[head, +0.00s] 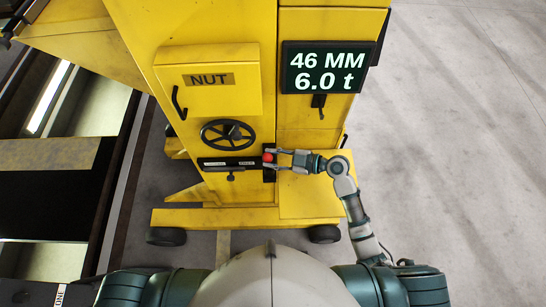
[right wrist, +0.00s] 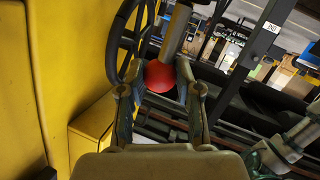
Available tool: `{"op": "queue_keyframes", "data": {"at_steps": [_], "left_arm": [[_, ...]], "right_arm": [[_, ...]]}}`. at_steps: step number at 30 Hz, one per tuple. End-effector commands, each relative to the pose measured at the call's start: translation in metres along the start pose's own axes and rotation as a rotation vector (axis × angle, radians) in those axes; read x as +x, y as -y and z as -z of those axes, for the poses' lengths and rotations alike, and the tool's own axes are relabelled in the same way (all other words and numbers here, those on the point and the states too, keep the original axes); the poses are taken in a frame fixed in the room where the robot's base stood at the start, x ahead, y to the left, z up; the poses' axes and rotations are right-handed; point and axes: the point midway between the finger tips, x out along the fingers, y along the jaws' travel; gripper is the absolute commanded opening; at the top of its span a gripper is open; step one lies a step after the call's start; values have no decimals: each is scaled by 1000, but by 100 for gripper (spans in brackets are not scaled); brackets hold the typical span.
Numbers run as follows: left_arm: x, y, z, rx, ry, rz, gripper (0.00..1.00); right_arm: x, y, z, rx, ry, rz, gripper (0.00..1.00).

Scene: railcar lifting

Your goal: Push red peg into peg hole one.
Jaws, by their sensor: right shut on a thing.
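The red peg (head: 268,157) shows a round red head at the front of the yellow machine, at the right end of a dark labelled strip (head: 228,163). My right gripper (head: 272,160) reaches in from the right and is shut on the peg. In the right wrist view the red head (right wrist: 160,77) sits between the two fingers, with a grey metal rod (right wrist: 177,30) just beyond it. I cannot make out peg hole one or how deep the peg sits. My left gripper is not in view.
A black handwheel (head: 228,134) is just above the strip. A NUT box (head: 208,80) and a display reading 46 MM, 6.0 t (head: 327,68) are higher up. The machine's yellow base (head: 245,217) has dark wheels. Grey floor is clear on the right; rails lie on the left.

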Motion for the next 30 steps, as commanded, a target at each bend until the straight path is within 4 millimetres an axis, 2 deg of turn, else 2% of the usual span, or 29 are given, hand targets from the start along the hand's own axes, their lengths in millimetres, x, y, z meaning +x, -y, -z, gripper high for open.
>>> {"op": "queue_keyframes", "data": {"at_steps": [12, 30], "left_arm": [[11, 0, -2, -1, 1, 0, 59], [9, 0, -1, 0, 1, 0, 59]], "right_arm": [[2, 4, -9, 0, 1, 1, 0], [0, 0, 1, 0, -1, 1, 0]]}}
